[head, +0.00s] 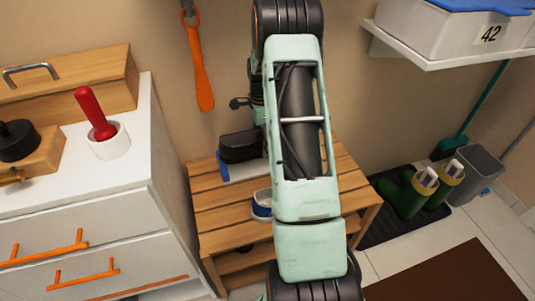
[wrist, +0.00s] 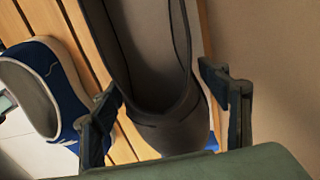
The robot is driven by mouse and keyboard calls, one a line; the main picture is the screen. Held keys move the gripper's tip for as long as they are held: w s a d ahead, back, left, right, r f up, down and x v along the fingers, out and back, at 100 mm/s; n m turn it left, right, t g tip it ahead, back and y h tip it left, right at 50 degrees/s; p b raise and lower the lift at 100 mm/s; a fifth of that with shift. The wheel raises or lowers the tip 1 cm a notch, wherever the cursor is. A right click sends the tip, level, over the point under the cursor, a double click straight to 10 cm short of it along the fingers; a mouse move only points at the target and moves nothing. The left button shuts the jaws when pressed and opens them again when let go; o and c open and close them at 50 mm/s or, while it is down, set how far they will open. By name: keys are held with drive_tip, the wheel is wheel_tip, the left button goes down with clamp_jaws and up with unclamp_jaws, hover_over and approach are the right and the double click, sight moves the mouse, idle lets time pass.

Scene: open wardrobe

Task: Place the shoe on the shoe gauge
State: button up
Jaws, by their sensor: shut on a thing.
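A dark grey slip-on shoe (head: 240,147) is at the back of the slatted bench, beside my arm. In the wrist view the dark shoe (wrist: 165,125) lies between the two fingers of my gripper (wrist: 158,88), which is shut on its heel end. The shoe gauge (head: 248,170), a pale plate with a blue end, lies on the bench directly under or just in front of the shoe. I cannot tell whether the sole touches it. A bit of blue shows by the heel in the wrist view. My gripper is mostly hidden behind my arm in the head view.
A blue and white shoe (head: 261,206) sits on the wooden bench (head: 225,217), left of my gripper in the wrist view (wrist: 42,88). A white cabinet (head: 90,215) stands left. An orange shoehorn (head: 197,65) hangs on the wall. Green boots (head: 408,192) stand right.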

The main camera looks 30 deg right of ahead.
drive_tip(key=d+f, duration=0.2)
drive_tip(key=f, duration=0.1)
drive_tip(key=shift+w+d+b, duration=0.2)
drive_tip(key=shift+w+b, duration=0.15)
drive_tip(key=shift+w, duration=0.05)
drive_tip(key=shift+d+f+b, duration=0.15)
drive_tip(key=shift+f+b, duration=0.1)
drive_tip(key=shift+f, duration=0.6)
drive_tip(key=shift+d+f+b, duration=0.1)
drive_tip(key=shift+f+b, duration=0.1)
drive_tip(key=shift+f, duration=0.65)
drive_tip(key=shift+f, duration=0.1)
drive_tip(key=o, duration=1.6)
wheel_tip(320, 180, up, 12)
drive_tip(key=p, duration=0.3)
